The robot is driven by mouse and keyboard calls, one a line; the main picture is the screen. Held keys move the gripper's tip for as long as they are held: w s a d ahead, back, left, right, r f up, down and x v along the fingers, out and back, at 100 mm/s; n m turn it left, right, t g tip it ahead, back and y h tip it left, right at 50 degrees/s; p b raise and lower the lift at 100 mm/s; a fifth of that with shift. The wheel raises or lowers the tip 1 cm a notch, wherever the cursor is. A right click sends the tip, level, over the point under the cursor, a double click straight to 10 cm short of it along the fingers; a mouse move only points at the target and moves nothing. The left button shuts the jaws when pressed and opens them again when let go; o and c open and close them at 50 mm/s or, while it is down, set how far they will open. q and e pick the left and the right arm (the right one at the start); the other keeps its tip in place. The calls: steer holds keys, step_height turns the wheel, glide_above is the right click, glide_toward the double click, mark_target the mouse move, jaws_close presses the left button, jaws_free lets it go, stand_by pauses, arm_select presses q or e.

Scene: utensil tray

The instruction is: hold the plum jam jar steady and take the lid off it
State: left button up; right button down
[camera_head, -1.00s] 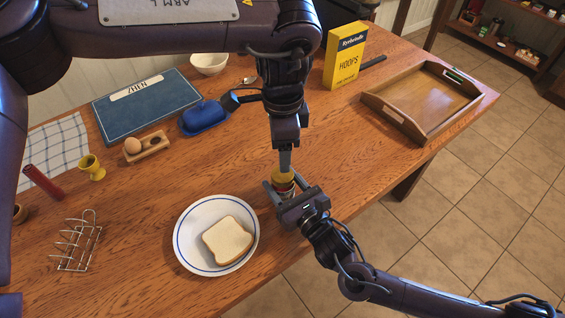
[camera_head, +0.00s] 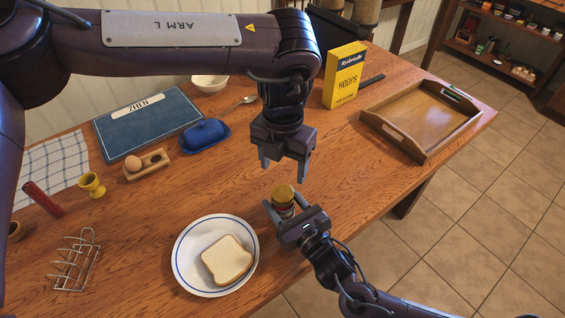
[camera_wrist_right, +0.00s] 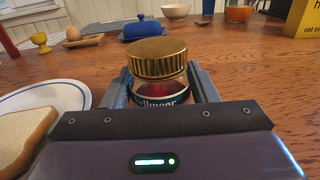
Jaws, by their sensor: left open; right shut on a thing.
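The plum jam jar (camera_wrist_right: 157,92) stands upright on the table, with dark red contents and a label partly hidden by my right gripper. Its gold ribbed lid (camera_wrist_right: 158,57) sits on top; it also shows in the head view (camera_head: 283,192). I cannot tell whether the lid is loose. My right gripper (camera_head: 284,205) is shut on the jar, one finger on each side below the lid. My left gripper (camera_head: 285,168) is open and empty above and behind the jar, fingers pointing down, clear of the lid.
A plate (camera_head: 183,270) with bread lies left of the jar. A toast rack (camera_head: 77,262), egg holder (camera_head: 150,165), blue butter dish (camera_head: 205,136) and cereal box (camera_head: 344,76) stand around. A wooden tray (camera_head: 418,150) is at the right. The table right of the jar is clear.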

mark_target(282, 193)
arm_select(q)
steer(key=m, duration=1)
steer(key=shift+m, duration=0.4)
steer(key=m, duration=1.2)
steer(key=shift+f, duration=4)
steer(key=shift+c, duration=0.4)
